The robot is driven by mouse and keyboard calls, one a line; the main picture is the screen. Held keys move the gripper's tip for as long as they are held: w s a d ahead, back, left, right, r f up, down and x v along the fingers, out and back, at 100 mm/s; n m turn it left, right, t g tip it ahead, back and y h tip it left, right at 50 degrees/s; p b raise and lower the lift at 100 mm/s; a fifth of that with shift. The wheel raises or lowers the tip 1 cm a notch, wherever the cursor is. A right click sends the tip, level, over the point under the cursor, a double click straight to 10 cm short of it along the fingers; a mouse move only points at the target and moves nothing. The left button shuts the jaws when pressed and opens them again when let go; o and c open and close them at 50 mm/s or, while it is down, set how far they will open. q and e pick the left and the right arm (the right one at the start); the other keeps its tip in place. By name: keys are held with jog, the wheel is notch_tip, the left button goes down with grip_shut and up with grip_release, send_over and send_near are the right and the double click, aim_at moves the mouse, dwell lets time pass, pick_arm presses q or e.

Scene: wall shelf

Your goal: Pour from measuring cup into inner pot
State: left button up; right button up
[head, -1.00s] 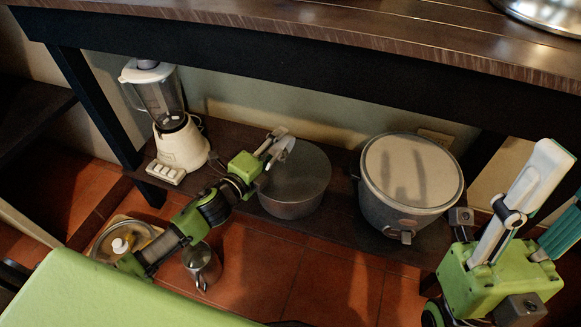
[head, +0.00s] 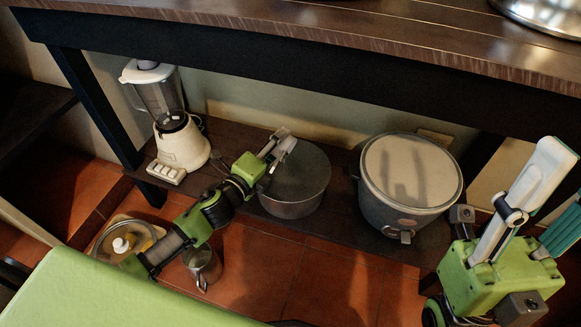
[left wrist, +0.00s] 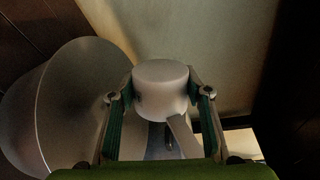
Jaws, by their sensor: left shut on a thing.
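My left gripper (head: 277,147) is shut on the measuring cup (left wrist: 160,88), a small pale cylinder with a handle. The cup sits between the two fingers in the left wrist view. In the head view it is small and partly hidden by the fingers, so its tilt and contents are unclear. The gripper is over the upper left rim of the inner pot (head: 297,195), a wide grey metal pot on the low shelf. The pot's curved side also shows in the left wrist view (left wrist: 70,110). My right gripper (head: 548,190) is raised, open and empty at the right edge, partly cut off.
A rice cooker (head: 405,220) with a pale lid stands right of the pot on the shelf (head: 235,140). A white blender (head: 180,145) stands at left. A metal pitcher (head: 204,268) is on the floor by my left arm. The dark tabletop (head: 330,40) overhangs the shelf.

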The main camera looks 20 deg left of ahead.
pick_arm(q)
jog(key=shift+d+r+m, duration=0.1)
jog(key=shift+d+m, duration=0.15)
jog(key=shift+m, duration=0.25)
dwell(0.3)
jog(key=shift+s+d+r+m, duration=0.15)
jog(key=shift+d+m, duration=0.1)
jog(key=shift+m, duration=0.35)
dwell(0.5)
jog(key=shift+w+a+f+n, duration=0.1)
jog(key=shift+a+f+n, duration=0.15)
jog(key=shift+n, duration=0.3)
jog(key=shift+w+a+f+n, duration=0.15)
jog(key=shift+a+n, duration=0.2)
jog(key=shift+n, duration=0.2)
jog(key=shift+a+f+n+b, duration=0.15)
jog(key=shift+a+n+b, duration=0.05)
jog(key=shift+n+b, duration=0.35)
jog(key=shift+n, duration=0.35)
